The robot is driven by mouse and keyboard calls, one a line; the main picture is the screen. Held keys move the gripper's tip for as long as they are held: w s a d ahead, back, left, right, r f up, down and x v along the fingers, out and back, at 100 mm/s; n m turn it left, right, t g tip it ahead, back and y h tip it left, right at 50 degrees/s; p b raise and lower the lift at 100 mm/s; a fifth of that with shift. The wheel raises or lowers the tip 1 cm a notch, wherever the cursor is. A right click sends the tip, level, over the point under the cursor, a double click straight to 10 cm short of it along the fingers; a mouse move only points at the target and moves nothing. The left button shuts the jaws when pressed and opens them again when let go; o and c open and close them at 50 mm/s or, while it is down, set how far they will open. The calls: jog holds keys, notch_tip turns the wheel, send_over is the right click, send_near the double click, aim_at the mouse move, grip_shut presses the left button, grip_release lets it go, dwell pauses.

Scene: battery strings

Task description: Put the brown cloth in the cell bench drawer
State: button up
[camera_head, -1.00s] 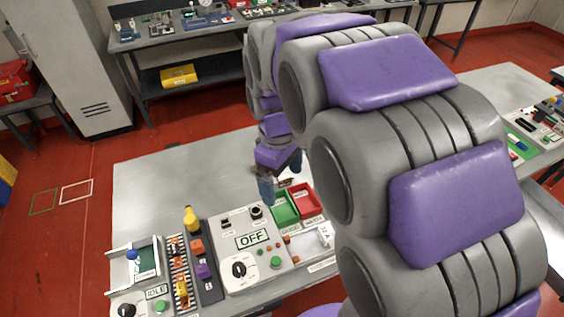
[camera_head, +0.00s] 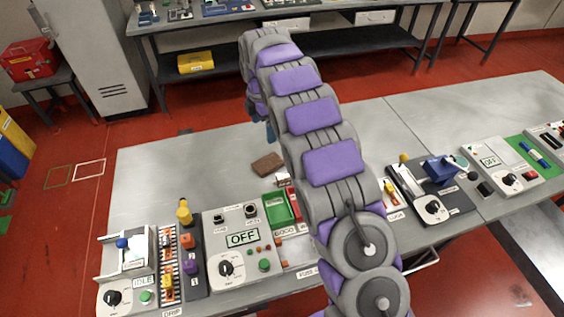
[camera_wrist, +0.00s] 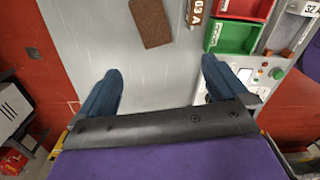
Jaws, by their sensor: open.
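The brown cloth (camera_head: 267,163) lies flat on the grey bench top (camera_head: 210,165), behind the green bin. It also shows at the top of the wrist view (camera_wrist: 152,22). My gripper (camera_wrist: 160,68) is open and empty, with its blue fingers spread apart and the cloth beyond their tips. In the head view my gripper (camera_head: 270,132) is mostly hidden behind my arm, with a blue finger showing just behind the cloth. Pale drawer fronts (camera_head: 287,25) (camera_head: 375,17) show under the back bench. I cannot tell which drawer is the cell bench drawer.
A panel reading OFF (camera_head: 241,238), a green bin (camera_head: 278,208) and a red bin (camera_head: 294,205) stand along the front edge. A blue vise-like device (camera_head: 440,168) stands to the right. The bench top left of the cloth is clear. A yellow case (camera_head: 195,62) sits on the back shelf.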

notch_tip(320, 180, down, 2)
jog(key=w+n, duration=0.1)
jog(key=w, duration=0.1)
jog(key=b, duration=0.3)
send_over(269, 162)
jog(key=a, duration=0.1)
notch_tip(269, 162, down, 12)
jog(key=shift+s+a+r, duration=0.1)
jog(key=shift+s+r, duration=0.05)
jog(key=shift+d+f, duration=0.3)
jog(key=shift+f, duration=0.45)
jog(key=f, duration=0.2)
jog(key=f+b, duration=0.1)
jog(key=f, duration=0.1)
jog(key=shift+w+d, duration=0.2)
jog(key=shift+d, duration=0.15)
jog(key=shift+c, duration=0.3)
jog(key=c, duration=1.1)
jog(key=shift+r, duration=0.1)
